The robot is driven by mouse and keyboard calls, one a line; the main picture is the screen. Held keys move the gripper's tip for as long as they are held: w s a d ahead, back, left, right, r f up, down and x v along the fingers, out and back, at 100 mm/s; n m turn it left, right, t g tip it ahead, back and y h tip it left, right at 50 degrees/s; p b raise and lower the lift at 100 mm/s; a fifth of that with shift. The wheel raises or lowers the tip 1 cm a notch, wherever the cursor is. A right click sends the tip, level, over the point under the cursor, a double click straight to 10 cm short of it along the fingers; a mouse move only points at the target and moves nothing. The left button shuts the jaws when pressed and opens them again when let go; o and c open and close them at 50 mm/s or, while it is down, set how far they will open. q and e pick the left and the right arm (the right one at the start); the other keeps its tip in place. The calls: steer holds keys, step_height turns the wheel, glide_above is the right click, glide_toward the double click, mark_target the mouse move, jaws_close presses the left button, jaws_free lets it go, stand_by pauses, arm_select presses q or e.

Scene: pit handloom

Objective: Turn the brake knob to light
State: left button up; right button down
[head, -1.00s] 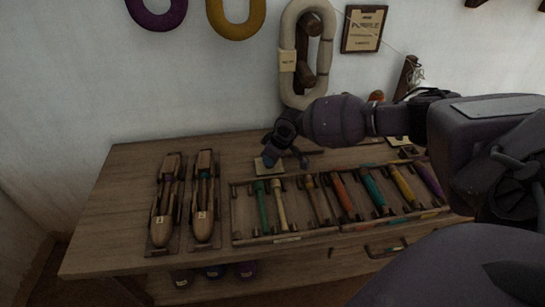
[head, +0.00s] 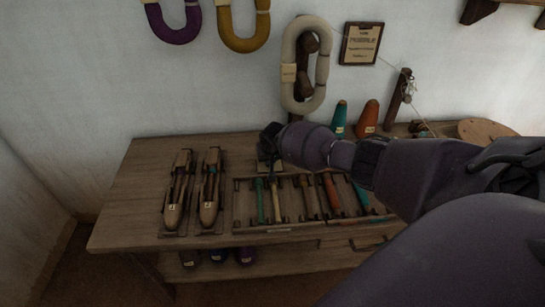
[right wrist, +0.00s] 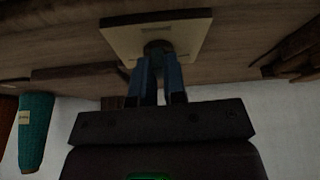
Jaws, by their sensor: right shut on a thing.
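The brake knob (right wrist: 156,46) is a small dark round knob on a square pale plate (right wrist: 186,32) on the bench top. My right gripper (right wrist: 159,72) is shut on the knob in the right wrist view, its two blue-grey fingers on either side of it. In the head view my right gripper (head: 269,141) is at the back of the bench, and it and its wrist hide the knob. I cannot read any marking on the plate or tell the knob's setting. My left gripper is not in view.
Two wooden shuttles (head: 175,203) lie left on the bench (head: 132,205). A rack (head: 240,222) of coloured bobbins is in front of my right arm. Teal (head: 339,119) and orange (head: 367,117) cones stand behind. A pale yarn hank (head: 289,52) hangs on the wall above.

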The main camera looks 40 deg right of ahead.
steer(key=shift+m, duration=0.5)
steer(key=shift+h, duration=0.3)
steer(key=c, duration=1.2)
jaws_free()
